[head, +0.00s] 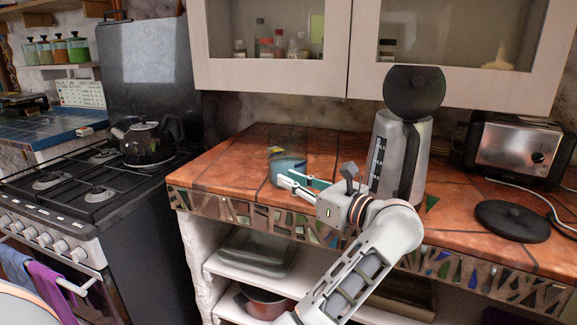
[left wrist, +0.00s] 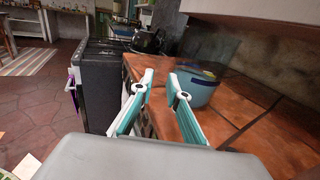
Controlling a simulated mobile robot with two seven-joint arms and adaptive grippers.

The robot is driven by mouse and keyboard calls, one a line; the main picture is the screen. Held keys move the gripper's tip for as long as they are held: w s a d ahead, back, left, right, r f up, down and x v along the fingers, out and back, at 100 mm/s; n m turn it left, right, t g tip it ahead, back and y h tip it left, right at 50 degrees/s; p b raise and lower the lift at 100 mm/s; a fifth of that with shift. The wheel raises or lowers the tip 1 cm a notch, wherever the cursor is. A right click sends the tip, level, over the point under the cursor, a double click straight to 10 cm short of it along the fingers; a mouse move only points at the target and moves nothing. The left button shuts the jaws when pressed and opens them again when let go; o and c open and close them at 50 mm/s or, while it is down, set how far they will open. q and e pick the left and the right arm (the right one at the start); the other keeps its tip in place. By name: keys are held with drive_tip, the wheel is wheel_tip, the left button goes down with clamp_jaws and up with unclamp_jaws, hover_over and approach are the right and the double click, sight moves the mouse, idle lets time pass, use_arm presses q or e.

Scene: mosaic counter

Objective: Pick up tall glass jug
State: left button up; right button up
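A clear, see-through glass vessel, which looks like the tall glass jug (head: 287,141), stands on the tiled counter in the head view. A blue pot-like shape (head: 288,170) shows at its lower part; I cannot tell whether it is inside or behind. In the left wrist view the blue shape (left wrist: 197,92) sits beyond the right finger, with the faint glass (left wrist: 215,47) above it. My left gripper (head: 285,178) is in front of the glass, its fingers towards the left. The fingers (left wrist: 161,77) are apart with nothing between them. My right gripper does not show.
A blender-like appliance (head: 388,150) stands behind my left arm, with a toaster (head: 515,148) and a black round lid (head: 512,220) to the right. The stove with a black kettle (head: 148,142) is at the left. Wall cabinets (head: 270,72) hang above the counter (head: 225,170).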

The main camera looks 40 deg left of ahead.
sight(270, 172)
use_arm(q)
drive_tip(key=a, duration=0.7)
drive_tip(key=shift+w+a+f, duration=0.15)
drive_tip(key=shift+w+a, duration=0.2)
clamp_jaws()
